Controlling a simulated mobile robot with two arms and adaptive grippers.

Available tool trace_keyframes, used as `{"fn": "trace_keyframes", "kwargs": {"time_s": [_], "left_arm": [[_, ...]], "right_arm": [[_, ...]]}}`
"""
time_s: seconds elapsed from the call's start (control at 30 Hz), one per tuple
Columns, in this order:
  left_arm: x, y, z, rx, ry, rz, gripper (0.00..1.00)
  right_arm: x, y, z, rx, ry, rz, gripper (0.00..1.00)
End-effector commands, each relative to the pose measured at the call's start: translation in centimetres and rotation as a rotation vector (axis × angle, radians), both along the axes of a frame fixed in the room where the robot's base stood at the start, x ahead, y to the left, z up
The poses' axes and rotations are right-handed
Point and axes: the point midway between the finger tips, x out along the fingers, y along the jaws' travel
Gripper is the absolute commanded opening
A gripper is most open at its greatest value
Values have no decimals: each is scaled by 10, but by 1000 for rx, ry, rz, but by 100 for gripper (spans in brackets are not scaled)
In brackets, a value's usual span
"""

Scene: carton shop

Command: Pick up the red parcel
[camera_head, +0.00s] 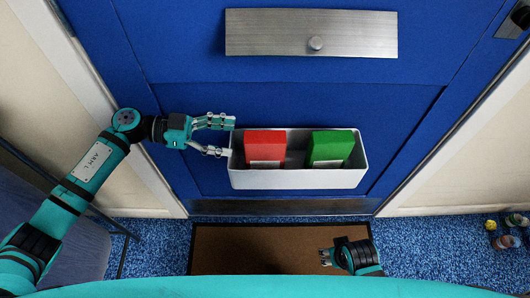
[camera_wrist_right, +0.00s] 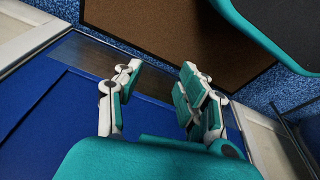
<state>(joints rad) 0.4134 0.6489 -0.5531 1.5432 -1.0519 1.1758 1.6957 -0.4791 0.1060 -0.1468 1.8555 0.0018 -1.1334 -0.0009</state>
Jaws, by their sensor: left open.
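The red parcel (camera_head: 265,146) stands in the left part of a grey bin (camera_head: 300,180) on the blue door, with a pale label low on its front. My left gripper (camera_head: 230,138) is open and empty at the bin's left end, left of the red parcel. Its fingers are apart, one above the other in the picture, close to the bin's left wall; I cannot tell whether they touch it. My right gripper (camera_head: 325,257) is low over the doormat, far from the parcel. In the right wrist view its fingers (camera_wrist_right: 157,78) are apart with nothing between them.
A green parcel (camera_head: 331,147) stands in the bin's right part, with a gap between the parcels. A brown doormat (camera_head: 230,245) lies below on blue carpet. Small colourful items (camera_head: 506,242) lie at right.

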Motion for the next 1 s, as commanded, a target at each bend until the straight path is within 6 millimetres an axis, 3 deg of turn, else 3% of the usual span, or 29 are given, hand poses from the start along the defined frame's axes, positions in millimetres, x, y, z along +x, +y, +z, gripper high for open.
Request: {"fn": "trace_keyframes", "kwargs": {"time_s": [0.13, 0.47, 0.7, 1.0], "left_arm": [[0, -29, -6, -4, -2, -1, 65], [0, -57, -11, -4, -1, 0, 65], [0, -91, -17, -4, -1, 1, 65], [0, -97, -18, -1, -1, 2, 65]], "right_arm": [[2, 0, 7, 0, -5, -1, 40], [2, 1, 16, 1, -13, -2, 40], [5, -1, 41, 1, -22, -4, 40], [5, -1, 45, 1, -23, -4, 40]]}}
